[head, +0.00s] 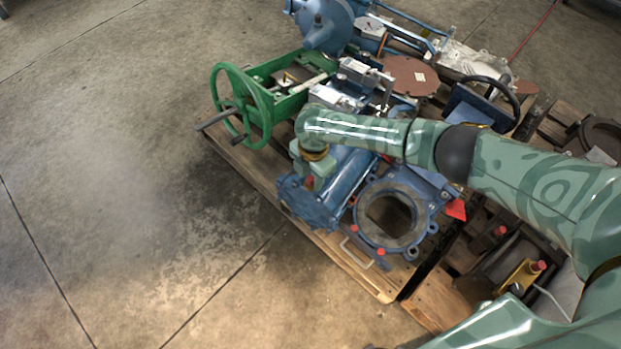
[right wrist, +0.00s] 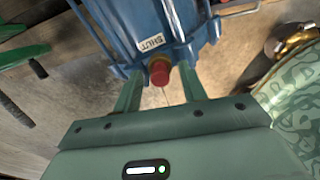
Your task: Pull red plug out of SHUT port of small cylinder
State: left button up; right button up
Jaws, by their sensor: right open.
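The small cylinder (head: 342,182) is blue and lies on the pallet; its end also shows in the right wrist view (right wrist: 135,28). A white SHUT label (right wrist: 150,42) is on that end. The red plug (right wrist: 160,73) sticks out just below the label; in the head view a bit of red (head: 309,183) shows beside my gripper. My right gripper (right wrist: 160,88) is open, with one finger on each side of the red plug. I cannot tell whether the fingers touch it. In the head view the right gripper (head: 308,176) hangs over the cylinder's near end. My left gripper is not in view.
A green handwheel (head: 243,105) stands left of the cylinder. A blue flanged valve body (head: 392,216) lies close on the right. The wooden pallet (head: 345,262) carries these parts. The concrete floor (head: 120,200) to the left is clear.

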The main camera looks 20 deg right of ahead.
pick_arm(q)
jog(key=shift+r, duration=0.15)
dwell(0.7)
pick_arm(e)
grip_shut()
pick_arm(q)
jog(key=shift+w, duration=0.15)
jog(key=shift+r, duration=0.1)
pick_arm(e)
jog(key=shift+r, duration=0.15)
